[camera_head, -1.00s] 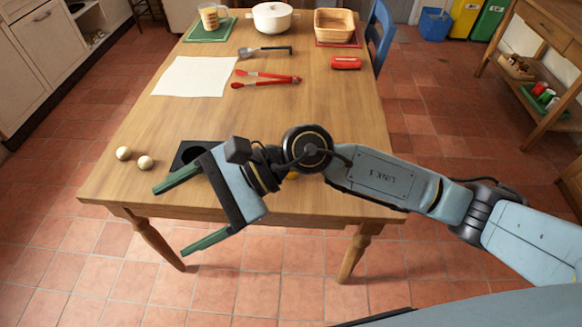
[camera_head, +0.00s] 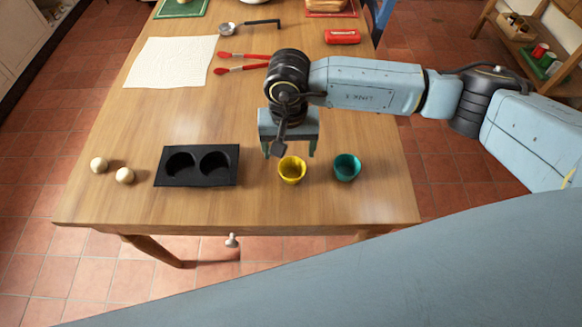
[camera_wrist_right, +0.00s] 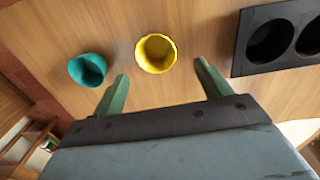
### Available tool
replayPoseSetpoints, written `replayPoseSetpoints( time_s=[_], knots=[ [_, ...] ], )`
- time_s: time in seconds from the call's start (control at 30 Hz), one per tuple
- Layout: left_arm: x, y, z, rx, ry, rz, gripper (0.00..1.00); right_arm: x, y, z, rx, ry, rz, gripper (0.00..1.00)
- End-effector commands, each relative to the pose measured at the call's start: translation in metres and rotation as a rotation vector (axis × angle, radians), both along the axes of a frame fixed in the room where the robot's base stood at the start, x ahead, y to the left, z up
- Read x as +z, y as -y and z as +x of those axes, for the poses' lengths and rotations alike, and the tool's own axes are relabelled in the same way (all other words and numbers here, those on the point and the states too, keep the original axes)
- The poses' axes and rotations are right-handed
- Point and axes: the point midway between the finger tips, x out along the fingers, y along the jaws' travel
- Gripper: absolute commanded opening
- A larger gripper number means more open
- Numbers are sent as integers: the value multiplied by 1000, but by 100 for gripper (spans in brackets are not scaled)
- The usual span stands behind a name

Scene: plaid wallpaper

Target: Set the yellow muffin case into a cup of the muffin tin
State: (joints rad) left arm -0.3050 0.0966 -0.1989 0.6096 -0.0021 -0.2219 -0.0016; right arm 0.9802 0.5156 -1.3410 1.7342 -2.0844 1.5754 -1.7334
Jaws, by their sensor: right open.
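The yellow muffin case (camera_head: 292,170) stands upright and empty on the wooden table, between the black muffin tin and a teal case. It also shows in the right wrist view (camera_wrist_right: 156,54), ahead of and between my fingers. The black muffin tin (camera_head: 196,181) has two empty cups and lies left of the yellow case; part of it shows in the right wrist view (camera_wrist_right: 278,69). My right gripper (camera_head: 289,150) is open and empty, its green fingers pointing down above and just behind the yellow case. My left gripper is not in view.
A teal case (camera_head: 346,168) stands close to the right of the yellow one. Two pale balls (camera_head: 112,171) lie left of the tin. Red tongs (camera_head: 243,63), a paper sheet (camera_head: 170,62) and a red item (camera_head: 342,37) lie farther back.

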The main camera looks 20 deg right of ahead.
Motion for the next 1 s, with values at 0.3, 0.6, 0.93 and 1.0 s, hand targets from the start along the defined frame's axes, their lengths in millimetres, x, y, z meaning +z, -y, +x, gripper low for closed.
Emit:
replayPoseSetpoints(
  time_s=[0.3, 0.6, 0.93, 1.0],
  knots=[
    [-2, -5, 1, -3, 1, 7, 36, -34, 1, -1, -1, -1, 1, 77],
    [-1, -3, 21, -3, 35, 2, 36, -75, 6, -4, -2, -1, 2, 77],
    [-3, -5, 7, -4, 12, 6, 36, -84, 6, -3, -1, 1, 3, 77],
    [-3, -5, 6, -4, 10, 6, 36, -84, 6, -3, -1, 1, 3, 70]
  ],
)
